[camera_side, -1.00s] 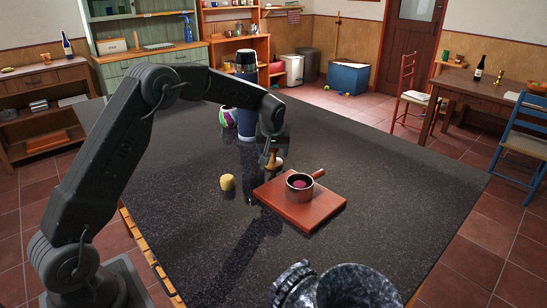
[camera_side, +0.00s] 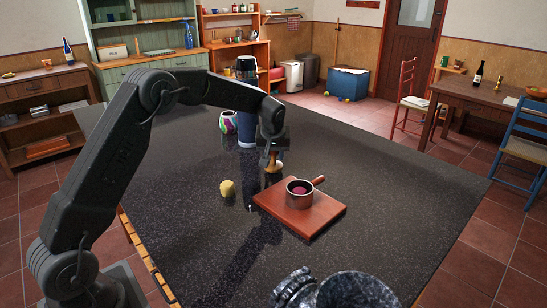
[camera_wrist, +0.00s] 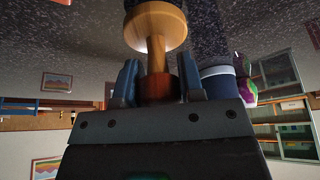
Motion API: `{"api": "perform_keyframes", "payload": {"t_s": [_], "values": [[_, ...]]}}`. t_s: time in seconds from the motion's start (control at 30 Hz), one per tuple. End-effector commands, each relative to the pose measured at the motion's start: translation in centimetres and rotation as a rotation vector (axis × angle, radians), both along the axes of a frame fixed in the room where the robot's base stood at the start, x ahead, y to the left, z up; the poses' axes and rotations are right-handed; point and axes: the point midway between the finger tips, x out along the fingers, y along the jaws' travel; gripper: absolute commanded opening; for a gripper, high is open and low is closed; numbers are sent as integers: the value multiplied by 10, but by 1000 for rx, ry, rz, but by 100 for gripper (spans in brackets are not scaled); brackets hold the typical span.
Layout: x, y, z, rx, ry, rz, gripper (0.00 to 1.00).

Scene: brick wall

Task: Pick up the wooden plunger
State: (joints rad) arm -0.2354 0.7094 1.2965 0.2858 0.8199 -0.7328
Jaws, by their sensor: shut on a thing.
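The wooden plunger (camera_side: 274,166) hangs below my gripper (camera_side: 271,148) in the side view, beyond the cutting board. In the wrist view, the plunger (camera_wrist: 157,28) shows a wide pale-wood disc, a narrower stem and a reddish-brown part. My gripper (camera_wrist: 161,82) has its blue fingers on both sides of that reddish-brown part and is shut on it. The arm hides some of the plunger in the side view. I cannot tell how far the plunger is above the table.
A dark pot (camera_side: 299,194) stands on a red-brown board (camera_side: 312,219). A yellow lump (camera_side: 227,188) lies left of it. A speckled stone mortar (camera_side: 357,290) is in front. The table's right side is clear.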

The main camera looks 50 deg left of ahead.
Motion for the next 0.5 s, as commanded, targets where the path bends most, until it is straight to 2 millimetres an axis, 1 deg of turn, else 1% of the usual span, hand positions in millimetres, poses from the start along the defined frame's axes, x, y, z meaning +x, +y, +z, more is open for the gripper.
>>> {"api": "perform_keyframes", "payload": {"t_s": [0.17, 0.5], "values": [[1, 0, 30, 2, -5, -1, 11], [-51, 55, 74, 1, -3, 5, 11]]}}
